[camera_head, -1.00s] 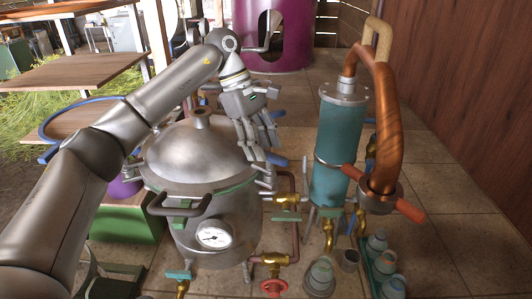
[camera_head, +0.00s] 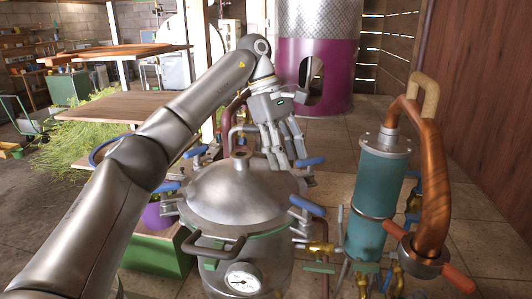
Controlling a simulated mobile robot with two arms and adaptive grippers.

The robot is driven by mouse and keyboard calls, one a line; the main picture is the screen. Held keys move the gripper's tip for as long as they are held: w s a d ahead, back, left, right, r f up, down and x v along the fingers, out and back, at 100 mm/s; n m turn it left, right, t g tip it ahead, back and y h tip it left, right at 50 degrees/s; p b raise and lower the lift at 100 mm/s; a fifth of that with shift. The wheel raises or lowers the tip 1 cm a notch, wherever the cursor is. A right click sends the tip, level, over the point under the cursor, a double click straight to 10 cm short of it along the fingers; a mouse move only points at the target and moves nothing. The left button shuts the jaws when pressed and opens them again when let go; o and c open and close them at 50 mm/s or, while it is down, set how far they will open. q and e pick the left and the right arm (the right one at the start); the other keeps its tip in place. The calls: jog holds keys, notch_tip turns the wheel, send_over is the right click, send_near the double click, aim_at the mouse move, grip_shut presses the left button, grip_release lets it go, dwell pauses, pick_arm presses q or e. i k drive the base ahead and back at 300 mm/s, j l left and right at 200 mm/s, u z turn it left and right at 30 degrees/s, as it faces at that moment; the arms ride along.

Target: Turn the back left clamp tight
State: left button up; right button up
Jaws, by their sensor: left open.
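The still pot has a domed steel lid (camera_head: 235,195) with blue-handled clamps around its rim. Other clamps show at the left (camera_head: 166,187), the back right (camera_head: 310,161) and the right (camera_head: 307,205). My left gripper (camera_head: 284,160) is open and empty, fingers pointing down at the lid's back right edge, close to the back right clamp and apart from the back left one. My right gripper is not in view.
A teal cylinder (camera_head: 376,200) with a curved copper pipe (camera_head: 434,180) stands to the right. Brass valves (camera_head: 320,248) sit between it and the pot. A purple vessel (camera_head: 316,70) stands behind. A wooden table (camera_head: 105,112) is at the left.

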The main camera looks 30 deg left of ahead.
aim_at(198, 161)
jog(key=u, duration=1.3)
